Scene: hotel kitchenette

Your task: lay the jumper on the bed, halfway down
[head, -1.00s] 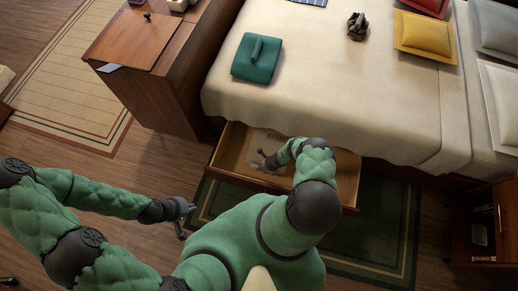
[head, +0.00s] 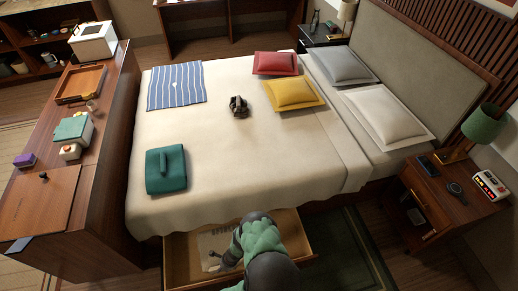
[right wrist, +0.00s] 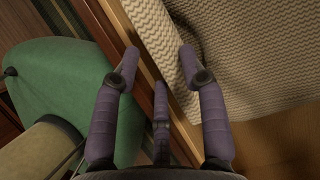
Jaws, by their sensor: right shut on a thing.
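The cream knitted jumper (right wrist: 245,60) lies folded in the open drawer under the bed's near side; it also shows small and pale in the head view (head: 213,241). My right gripper (right wrist: 159,56) reaches down into the drawer and is shut on a raised fold of the jumper, close to the wooden drawer wall. In the head view my right arm hides part of the drawer and jumper. The bed (head: 235,165) has a broad bare cream cover in its middle. My left gripper is out of view.
A folded teal cloth (head: 166,171) lies near the bed's left end. A striped cloth (head: 176,86), a small dark object (head: 238,107) and several cushions lie farther back. The open drawer (head: 180,265) juts out. A long cabinet (head: 105,180) stands left.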

